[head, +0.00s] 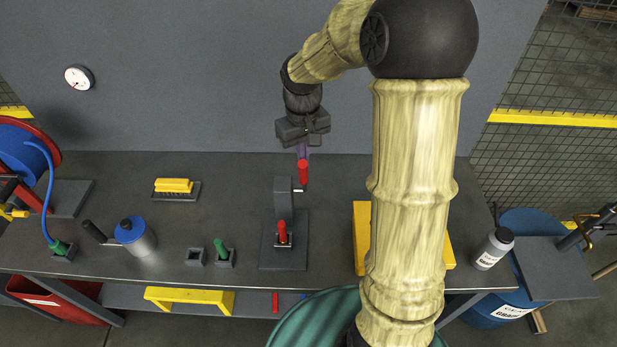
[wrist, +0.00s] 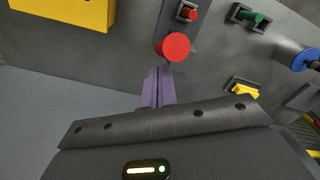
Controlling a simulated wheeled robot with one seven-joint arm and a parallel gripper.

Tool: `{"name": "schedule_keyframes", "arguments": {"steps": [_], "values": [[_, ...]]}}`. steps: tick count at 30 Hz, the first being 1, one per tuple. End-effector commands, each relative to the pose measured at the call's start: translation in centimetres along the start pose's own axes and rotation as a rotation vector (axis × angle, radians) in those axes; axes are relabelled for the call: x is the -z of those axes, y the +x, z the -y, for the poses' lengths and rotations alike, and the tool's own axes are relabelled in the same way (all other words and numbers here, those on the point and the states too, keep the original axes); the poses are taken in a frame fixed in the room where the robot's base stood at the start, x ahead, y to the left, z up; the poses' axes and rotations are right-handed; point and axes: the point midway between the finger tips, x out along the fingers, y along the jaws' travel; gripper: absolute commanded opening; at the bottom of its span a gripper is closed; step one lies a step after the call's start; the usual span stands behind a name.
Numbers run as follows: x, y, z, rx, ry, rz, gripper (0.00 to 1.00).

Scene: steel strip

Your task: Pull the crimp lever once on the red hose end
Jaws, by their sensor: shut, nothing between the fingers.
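The crimp press (head: 267,252) stands on the bench, with a grey upright post. Its lever has a red grip (head: 303,173) standing up near the top of the post; the grip shows end-on as a red disc in the wrist view (wrist: 173,46). The red hose end (head: 282,232) sits upright at the front of the press and also shows in the wrist view (wrist: 188,13). My gripper (head: 303,152) has its purple fingers shut and empty, just behind the red grip. The wrist view shows the fingertips (wrist: 158,72) close to the grip; I cannot tell whether they touch.
A green hose end (head: 222,251) stands in a holder beside an empty holder (head: 195,257). A blue-topped can (head: 134,235) and a yellow brush (head: 174,186) are to the left.

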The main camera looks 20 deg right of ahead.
Motion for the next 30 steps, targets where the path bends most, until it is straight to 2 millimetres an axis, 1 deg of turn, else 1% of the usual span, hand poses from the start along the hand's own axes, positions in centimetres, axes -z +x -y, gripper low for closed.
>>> {"name": "schedule_keyframes", "arguments": {"steps": [10, 22, 30], "values": [[-1.5, 0.7, 0.9, 0.0, 0.0, 0.0, 0.0], [-1.8, 0.8, 1.0, 0.0, 0.0, 0.0, 0.0], [-2.9, 1.3, 1.7, 0.0, 0.0, 0.0, 0.0]]}}
